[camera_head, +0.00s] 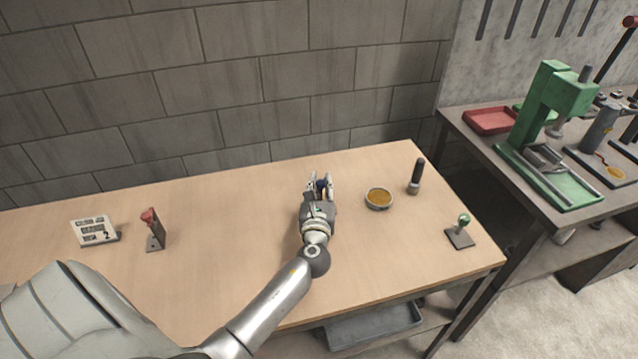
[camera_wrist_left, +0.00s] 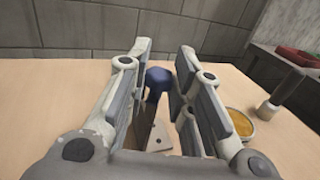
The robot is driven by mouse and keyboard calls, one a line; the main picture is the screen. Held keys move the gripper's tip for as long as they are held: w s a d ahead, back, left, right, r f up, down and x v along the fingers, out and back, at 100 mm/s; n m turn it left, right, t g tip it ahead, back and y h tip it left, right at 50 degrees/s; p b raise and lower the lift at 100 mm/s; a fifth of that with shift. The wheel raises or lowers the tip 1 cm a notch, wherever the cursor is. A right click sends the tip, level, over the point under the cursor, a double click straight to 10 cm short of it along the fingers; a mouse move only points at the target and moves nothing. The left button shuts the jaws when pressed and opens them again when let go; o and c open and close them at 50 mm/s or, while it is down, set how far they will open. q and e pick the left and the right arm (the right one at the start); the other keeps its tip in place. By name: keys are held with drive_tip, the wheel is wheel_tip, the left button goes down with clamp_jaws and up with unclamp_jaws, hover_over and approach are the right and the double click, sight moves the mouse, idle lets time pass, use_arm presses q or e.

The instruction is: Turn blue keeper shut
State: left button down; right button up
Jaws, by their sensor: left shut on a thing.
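The blue keeper (camera_wrist_left: 157,80) has a rounded blue knob above a grey metal base plate (camera_wrist_left: 155,132) with a small hole. It stands on the wooden table, and only a bit of blue (camera_head: 320,185) shows between the fingers in the head view. My left gripper (camera_head: 319,184) reaches over the table from the front. In the left wrist view its two fingers (camera_wrist_left: 165,72) stand on either side of the knob, shut on it. The exact contact and much of the base are hidden by the fingers. My right gripper is not in view.
To the right are a round dish with orange filling (camera_head: 379,197), a dark-handled tool (camera_head: 416,177) and a green-knobbed keeper (camera_head: 463,221). A grey block wall (camera_head: 200,80) closes the back.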

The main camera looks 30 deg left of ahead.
use_arm(q)
drive_tip(key=n+g+y, duration=0.1)
drive_tip(key=n+g+y+b, duration=0.1)
drive_tip(key=y, duration=0.1)
drive_tip(key=n+g+y, duration=0.1)
drive_tip(key=shift+w+d+f+n+g+b, duration=0.1)
drive_tip(key=shift+w+d+n+g+b, duration=0.15)
drive_tip(key=shift+n+g+b, duration=0.1)
drive_tip(key=shift+n+g+y+b, duration=1.05)
drive_tip(key=shift+n+g+y, duration=0.55)
drive_tip(key=shift+g, duration=0.45)
drive_tip(key=c, duration=1.3)
unclamp_jaws()
drive_tip(key=shift+o, duration=0.2)
